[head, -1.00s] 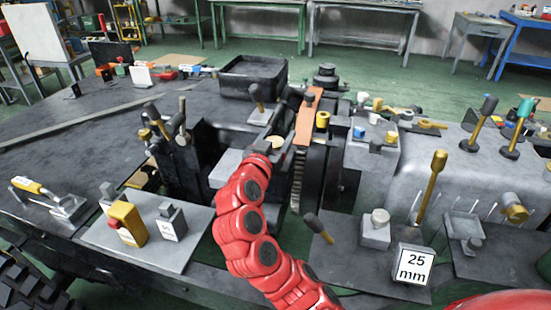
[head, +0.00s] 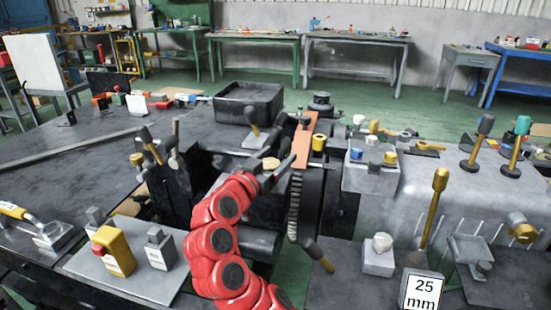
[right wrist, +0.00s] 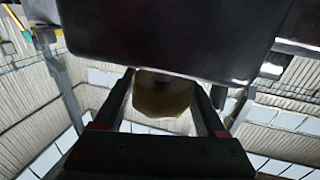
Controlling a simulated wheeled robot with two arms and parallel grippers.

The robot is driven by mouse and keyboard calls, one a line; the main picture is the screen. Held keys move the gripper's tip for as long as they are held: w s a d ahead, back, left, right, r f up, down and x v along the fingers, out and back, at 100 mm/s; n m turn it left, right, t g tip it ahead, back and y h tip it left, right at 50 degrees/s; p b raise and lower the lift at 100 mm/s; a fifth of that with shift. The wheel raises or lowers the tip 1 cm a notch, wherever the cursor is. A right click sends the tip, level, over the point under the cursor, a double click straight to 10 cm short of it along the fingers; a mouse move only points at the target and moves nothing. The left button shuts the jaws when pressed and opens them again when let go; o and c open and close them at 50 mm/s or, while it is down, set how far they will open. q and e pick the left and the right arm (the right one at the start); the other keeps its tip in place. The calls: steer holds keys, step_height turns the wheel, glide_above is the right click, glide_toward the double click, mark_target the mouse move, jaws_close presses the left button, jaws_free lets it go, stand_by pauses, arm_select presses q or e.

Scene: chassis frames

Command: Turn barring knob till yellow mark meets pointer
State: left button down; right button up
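My right gripper (head: 285,168) is at the end of the red arm, low over the middle of the machine, beside the orange strip (head: 303,143). A small tan round part (head: 270,163) shows right by its fingers in the head view. In the right wrist view a tan, rounded knob (right wrist: 163,96) lies between the two fingers, which are well apart, one along each side. I cannot tell whether they press on it. A dark block hides its upper part. I cannot make out the yellow mark or the pointer. My left gripper is not in view.
A black tray (head: 248,104) stands behind the gripper. A dark-handled lever (head: 254,124) rises just behind, and another (head: 318,254) leans in front. A grey plate (head: 130,262) with blocks lies at front left.

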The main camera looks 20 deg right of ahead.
steer(key=shift+o, duration=1.1)
steer(key=shift+a, duration=0.1)
steer(key=v, duration=1.7)
steer(key=shift+s, duration=0.2)
